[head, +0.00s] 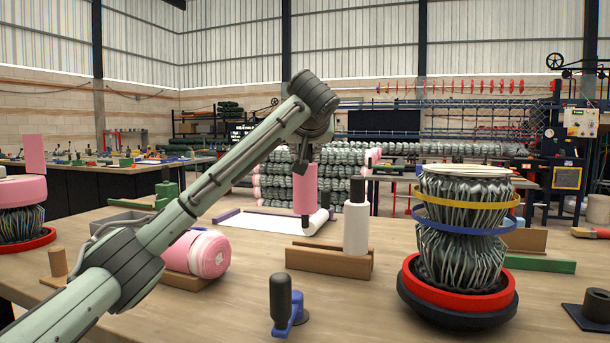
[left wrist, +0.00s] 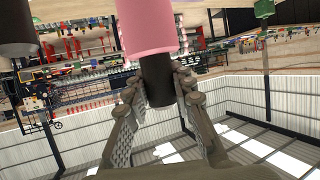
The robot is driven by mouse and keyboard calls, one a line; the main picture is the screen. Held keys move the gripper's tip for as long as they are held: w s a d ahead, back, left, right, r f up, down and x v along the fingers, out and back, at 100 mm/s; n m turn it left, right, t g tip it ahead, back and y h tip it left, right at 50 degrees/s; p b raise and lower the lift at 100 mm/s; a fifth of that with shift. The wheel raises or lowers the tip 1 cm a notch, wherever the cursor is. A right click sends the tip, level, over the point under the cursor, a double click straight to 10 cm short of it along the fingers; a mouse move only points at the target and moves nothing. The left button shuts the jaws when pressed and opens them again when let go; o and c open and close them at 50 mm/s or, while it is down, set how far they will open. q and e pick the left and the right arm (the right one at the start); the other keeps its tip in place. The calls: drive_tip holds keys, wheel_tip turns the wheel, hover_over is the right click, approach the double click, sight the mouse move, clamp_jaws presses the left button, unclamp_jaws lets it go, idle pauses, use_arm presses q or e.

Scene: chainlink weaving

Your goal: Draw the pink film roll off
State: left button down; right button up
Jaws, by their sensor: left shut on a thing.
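The pink film roll (head: 305,188) is upright near the middle of the head view, with a dark end below it. My left gripper (head: 302,160) is at its top. In the left wrist view, the fingers of the left gripper (left wrist: 160,80) are shut on the black handle (left wrist: 157,92) of the pink film roll (left wrist: 148,28). Whether the roll's lower end touches anything is unclear. A wire-mesh bundle (head: 465,245) with yellow and blue bands stands on a red and black turntable (head: 462,297) at the right. My right gripper is out of view.
A white roll (head: 356,228) stands by a wooden block (head: 330,262), just right of the pink roll. A white sheet (head: 265,222) lies behind. A pink-wrapped bundle (head: 208,254) lies left, under my arm. A black-handled blue tool (head: 283,305) stands at the front.

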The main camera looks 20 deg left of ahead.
use_arm(q)
drive_tip(key=shift+r, duration=1.2)
